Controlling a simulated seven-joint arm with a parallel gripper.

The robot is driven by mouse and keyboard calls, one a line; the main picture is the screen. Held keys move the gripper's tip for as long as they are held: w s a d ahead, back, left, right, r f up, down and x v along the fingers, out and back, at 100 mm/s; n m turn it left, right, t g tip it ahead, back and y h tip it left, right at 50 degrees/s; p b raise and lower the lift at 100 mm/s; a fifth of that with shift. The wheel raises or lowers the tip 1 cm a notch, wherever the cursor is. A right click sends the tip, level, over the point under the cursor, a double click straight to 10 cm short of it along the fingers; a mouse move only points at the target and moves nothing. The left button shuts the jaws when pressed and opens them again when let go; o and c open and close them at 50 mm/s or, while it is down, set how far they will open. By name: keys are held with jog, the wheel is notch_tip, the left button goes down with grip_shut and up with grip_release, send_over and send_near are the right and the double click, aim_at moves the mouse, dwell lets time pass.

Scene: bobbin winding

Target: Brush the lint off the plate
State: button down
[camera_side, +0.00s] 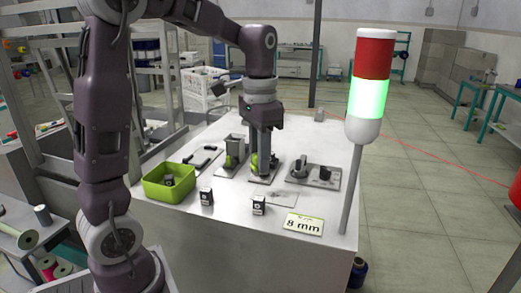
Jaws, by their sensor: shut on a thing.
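My gripper (264,175) points straight down over a small grey base (256,180) in the middle of the white table. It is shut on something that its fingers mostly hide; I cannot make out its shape. A yellow-green part (254,161) shows at the fingers' left side; I cannot tell whether it is the held thing or part of the station. A thin flat grey plate (282,200) lies in front of the gripper, apart from it. Lint is too small to make out for sure. No brush can be clearly recognised.
A green bin (155,190) with a dark item stands at left. Two small black-and-white blocks (206,197) (259,205) and an "8 mm" sign (303,224) are along the front. A grey fixture (314,175) stands right, near a signal-light pole (354,195) lit green.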

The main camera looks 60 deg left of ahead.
notch_tip(320, 180, down, 5)
jog(key=shift+w+d+f, duration=0.2)
jog(key=shift+f, duration=0.05)
jog(key=shift+w+d+f, duration=0.1)
jog(key=shift+w+d, duration=1)
jog(key=shift+d, duration=0.25)
jog(key=shift+w+d, duration=1.1)
jog(key=shift+d, duration=0.2)
jog(key=shift+s+a, duration=1.15)
jog(key=shift+a, duration=0.25)
jog(key=shift+s+a, duration=1.15)
jog(key=shift+a, duration=0.25)
jog(key=shift+s+a+r, duration=0.1)
jog(key=shift+r, duration=4.05)
